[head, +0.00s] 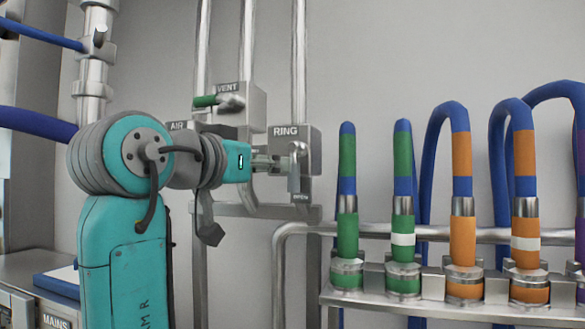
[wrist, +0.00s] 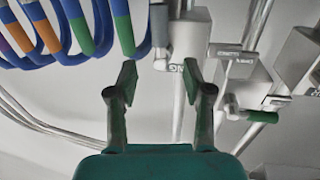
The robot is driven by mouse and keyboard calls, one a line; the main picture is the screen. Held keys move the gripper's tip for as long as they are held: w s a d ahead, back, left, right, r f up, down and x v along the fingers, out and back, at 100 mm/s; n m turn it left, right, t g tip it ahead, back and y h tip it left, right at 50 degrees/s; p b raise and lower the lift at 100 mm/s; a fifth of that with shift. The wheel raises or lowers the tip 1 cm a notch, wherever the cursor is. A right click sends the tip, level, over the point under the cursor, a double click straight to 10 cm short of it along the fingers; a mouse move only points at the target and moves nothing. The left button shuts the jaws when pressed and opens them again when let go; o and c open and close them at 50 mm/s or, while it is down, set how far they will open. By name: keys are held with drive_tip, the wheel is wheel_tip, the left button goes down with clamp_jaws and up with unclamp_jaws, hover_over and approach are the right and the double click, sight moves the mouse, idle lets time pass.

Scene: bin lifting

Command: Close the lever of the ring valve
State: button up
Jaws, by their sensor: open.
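The ring valve's block (head: 310,138) is labelled RING and sits on a vertical steel pipe in the head view. Its grey lever (head: 294,178) hangs straight down from the pivot on the block's left front. In the wrist view the block (wrist: 190,38) is at the top, with the lever (wrist: 158,25) at its left, pointing up in that picture. My gripper (head: 272,162) is just left of the lever in the head view. In the wrist view my gripper (wrist: 159,78) is open and empty, and the lever shows beyond the gap between its fingertips. I cannot tell whether they touch.
The VENT valve (head: 238,100) has a green handle (head: 206,101) lying sideways. The AIR valve (head: 178,126) is partly hidden behind my arm. Hoses with green and orange bands stand in a steel rack (head: 390,300) at the right. A steel rail (head: 285,235) bends below the RING block.

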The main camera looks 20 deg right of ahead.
sight(294, 167)
drive_tip(key=x, duration=0.9)
drive_tip(key=shift+w+d, duration=0.25)
drive_tip(key=shift+d, duration=0.05)
clamp_jaws()
